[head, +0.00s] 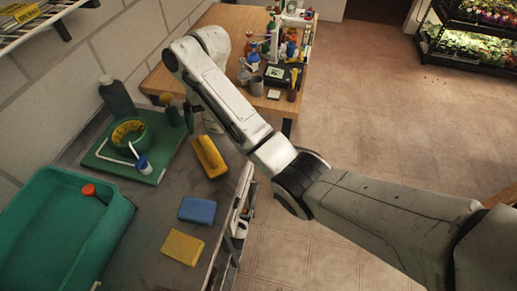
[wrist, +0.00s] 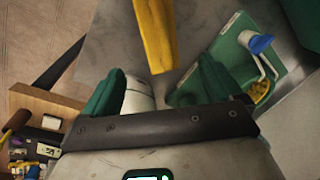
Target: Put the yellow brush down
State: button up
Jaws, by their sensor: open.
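The yellow brush (head: 208,157) lies on the grey bench top, between the green board and the bench's right edge. In the wrist view the yellow brush (wrist: 155,32) extends away ahead of my gripper, its near end about level with the fingertips. My gripper (wrist: 160,68) has its two green fingers spread wide, with a gap on each side of the brush. In the head view my gripper (head: 188,117) is partly hidden by my arm, just behind the brush. I see no finger touching the brush.
A blue sponge (head: 197,210) and a yellow sponge (head: 182,248) lie nearer on the bench. A teal tub (head: 50,250) stands left. A green board (head: 103,160) carries a green pot (head: 128,134). A crowded wooden table (head: 222,23) stands behind.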

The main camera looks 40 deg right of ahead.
send_over(220, 168)
jog(key=d, duration=0.1)
notch_tip(220, 168, down, 8)
jog(key=shift+d+r, duration=0.1)
jog(key=shift+r, duration=0.05)
jog(key=s+d+f, duration=0.1)
jog(key=s+f, duration=0.3)
jog(key=s, duration=0.6)
jog(key=s+d+f, duration=0.1)
jog(key=s+f, duration=0.3)
jog(key=s, duration=0.5)
jog(key=s+d+h, duration=0.1)
jog(key=s+d, duration=0.1)
jog(key=s, duration=0.4)
jog(key=s+d+r+n+h, duration=0.1)
jog(key=s+d, duration=0.1)
jog(key=s, duration=0.5)
jog(key=shift+d+r+t, duration=0.3)
jog(key=shift+d+t, duration=0.1)
jog(key=shift+a+f+b, duration=0.1)
jog(key=shift+f+b, duration=0.5)
jog(key=shift+f, duration=0.05)
